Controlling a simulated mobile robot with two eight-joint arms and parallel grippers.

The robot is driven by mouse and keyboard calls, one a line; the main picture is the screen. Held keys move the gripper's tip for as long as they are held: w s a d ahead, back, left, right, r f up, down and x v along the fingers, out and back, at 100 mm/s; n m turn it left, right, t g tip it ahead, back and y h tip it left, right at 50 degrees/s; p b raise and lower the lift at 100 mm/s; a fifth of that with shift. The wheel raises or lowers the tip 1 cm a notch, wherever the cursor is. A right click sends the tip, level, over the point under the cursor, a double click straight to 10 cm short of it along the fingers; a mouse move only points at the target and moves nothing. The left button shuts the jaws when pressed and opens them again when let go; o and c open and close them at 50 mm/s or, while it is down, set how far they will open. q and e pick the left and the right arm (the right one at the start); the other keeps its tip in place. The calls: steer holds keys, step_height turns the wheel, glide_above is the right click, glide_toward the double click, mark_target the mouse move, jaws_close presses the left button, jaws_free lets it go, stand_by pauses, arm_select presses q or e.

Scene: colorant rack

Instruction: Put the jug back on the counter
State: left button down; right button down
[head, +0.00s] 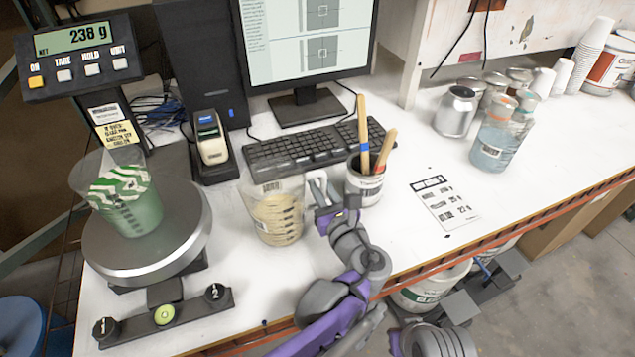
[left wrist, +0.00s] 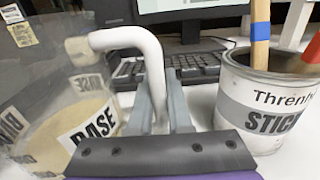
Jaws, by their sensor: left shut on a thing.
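The jug (head: 275,217) is clear, with beige contents and a dark-lettered label. In the head view it is upright at the counter's (head: 345,240) middle, right of the scale; I cannot tell whether its bottom touches the counter. In the left wrist view the jug (left wrist: 98,113) is at the left, and its white handle (left wrist: 150,62) comes down between the fingers. My left gripper (head: 321,189) is shut on this handle, at the jug's right side. My right arm is low at the front right, beyond the counter edge; its gripper (head: 490,284) is partly visible, its opening unclear.
A stick can (head: 363,186) with wooden sticks stands close right of my left gripper. A scale (head: 110,257) reading 238 g holds a green-filled cup (head: 130,205). A keyboard (head: 300,150) lies behind the jug.

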arm_select(q)
steer(key=c, duration=1.3)
jaws_free()
steer(key=shift+f, duration=0.15)
steer(key=o, duration=0.5)
steer(key=shift+c, duration=0.2)
